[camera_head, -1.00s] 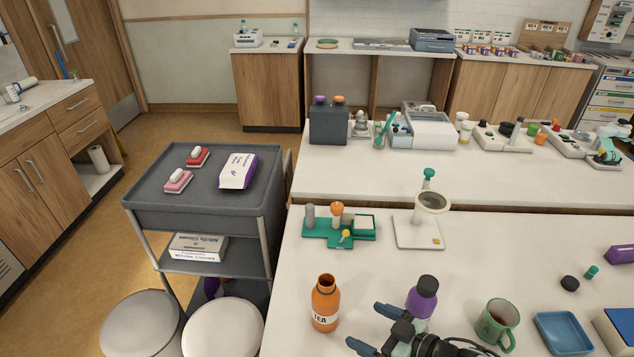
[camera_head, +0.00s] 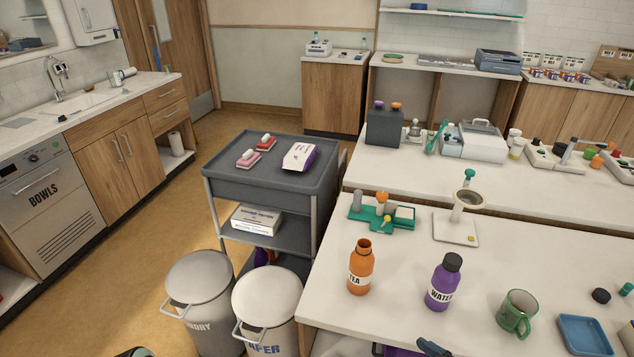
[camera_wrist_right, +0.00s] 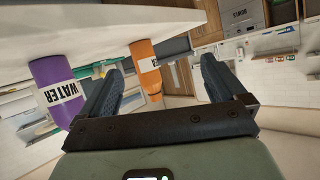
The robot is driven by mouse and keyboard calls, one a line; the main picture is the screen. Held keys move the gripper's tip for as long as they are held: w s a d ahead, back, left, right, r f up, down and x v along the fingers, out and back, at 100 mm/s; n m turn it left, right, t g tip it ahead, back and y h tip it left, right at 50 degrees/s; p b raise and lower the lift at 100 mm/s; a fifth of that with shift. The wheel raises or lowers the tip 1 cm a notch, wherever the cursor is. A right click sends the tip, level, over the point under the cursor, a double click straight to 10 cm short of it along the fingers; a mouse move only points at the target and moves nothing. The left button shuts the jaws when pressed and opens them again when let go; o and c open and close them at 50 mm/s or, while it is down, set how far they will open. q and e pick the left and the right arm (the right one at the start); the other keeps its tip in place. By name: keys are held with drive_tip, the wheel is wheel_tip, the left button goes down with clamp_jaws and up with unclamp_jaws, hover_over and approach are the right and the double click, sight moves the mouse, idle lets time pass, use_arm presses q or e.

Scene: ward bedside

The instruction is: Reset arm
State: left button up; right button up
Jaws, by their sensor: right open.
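My right gripper (camera_head: 405,349) shows only as dark fingertips at the bottom edge of the head view, by the table's front edge. In the right wrist view its two fingers (camera_wrist_right: 160,68) are spread apart with nothing between them touching. The purple WATER bottle (camera_head: 443,283) and the open orange TEA bottle (camera_head: 361,268) stand upright on the near table, apart from the gripper. In the wrist view the purple bottle (camera_wrist_right: 52,90) is left of the fingers and the orange bottle (camera_wrist_right: 147,68) shows beyond the gap. My left gripper cannot be made out.
A green mug (camera_head: 517,313) and a blue tray (camera_head: 584,336) are on the near table's right. A teal stand (camera_head: 382,216) and a white stand (camera_head: 456,228) are behind the bottles. A grey trolley (camera_head: 262,183) and two lidded bins (camera_head: 268,300) are left of the table.

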wheel_tip(320, 180, down, 16)
drive_tip(key=s+a+m+g+h, duration=0.2)
drive_tip(key=m+g, duration=0.2)
drive_tip(key=m, duration=0.1)
use_arm(q)
drive_tip(key=shift+w+r+p, duration=0.95)
drive_tip(key=shift+w+r, duration=0.1)
drive_tip(key=shift+r, duration=0.15)
use_arm(e)
drive_tip(key=s+a+f+m+g, duration=0.2)
drive_tip(key=s+f+g, duration=0.2)
drive_tip(key=s+f, duration=0.3)
drive_tip(key=s+a+f+m+g+h, duration=0.1)
drive_tip(key=s+a+f+m+g, duration=0.1)
drive_tip(key=s+f, duration=0.4)
drive_tip(key=s+a+g, duration=0.1)
drive_tip(key=s+g, duration=0.1)
drive_tip(key=s, duration=0.3)
drive_tip(key=shift+a+f, duration=0.25)
drive_tip(key=shift+f, duration=0.1)
